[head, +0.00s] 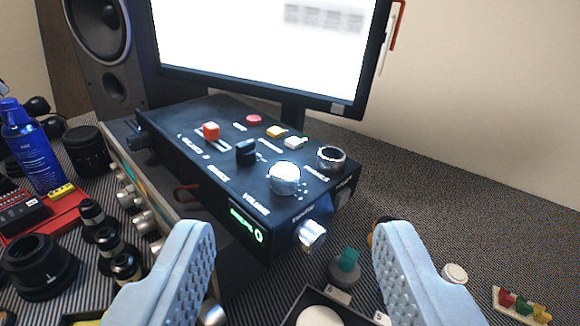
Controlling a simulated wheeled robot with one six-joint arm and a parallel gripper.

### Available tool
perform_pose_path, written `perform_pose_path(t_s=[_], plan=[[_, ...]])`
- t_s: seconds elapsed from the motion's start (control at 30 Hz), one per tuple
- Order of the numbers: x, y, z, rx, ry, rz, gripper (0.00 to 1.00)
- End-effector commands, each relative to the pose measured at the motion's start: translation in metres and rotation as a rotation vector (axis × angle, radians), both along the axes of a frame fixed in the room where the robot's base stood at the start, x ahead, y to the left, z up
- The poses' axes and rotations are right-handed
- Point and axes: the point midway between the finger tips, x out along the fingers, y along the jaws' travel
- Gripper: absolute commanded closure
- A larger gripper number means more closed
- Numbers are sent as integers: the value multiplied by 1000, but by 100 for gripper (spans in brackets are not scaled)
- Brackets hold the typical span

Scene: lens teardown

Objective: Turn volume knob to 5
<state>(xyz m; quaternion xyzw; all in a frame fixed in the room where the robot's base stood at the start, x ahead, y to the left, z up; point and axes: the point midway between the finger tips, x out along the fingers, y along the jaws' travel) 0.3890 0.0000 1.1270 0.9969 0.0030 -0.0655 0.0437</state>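A black control box (215,190) stands tilted in the view on the desk, below the monitor. A large silver domed knob (284,178) sits on its top, near a VOLUME label (257,204). A second silver knob (312,235) sticks out from the box's near end; I cannot tell for certain which knob the label belongs to. A small green display (247,225) on the near face appears to read 0. My gripper (294,240) is open and empty, its two light-blue fingers wide apart in front of the box, touching neither knob.
Top of the box also carries a red slider (211,130), a black knob (246,151), coloured buttons and a silver ring (331,157). A monitor (260,45) stands behind. Lens parts (40,265) and a blue spray can (32,145) crowd the left. A teal-topped knob (346,265) stands at lower right.

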Motion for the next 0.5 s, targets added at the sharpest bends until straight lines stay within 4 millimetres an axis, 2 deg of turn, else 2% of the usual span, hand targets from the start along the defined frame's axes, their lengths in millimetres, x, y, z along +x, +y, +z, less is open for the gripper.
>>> perform_pose_path(t_s=[0.2,0.5], plan=[[47,0,18,-218,215,54,44],[104,1,34,-516,514,218,44]])
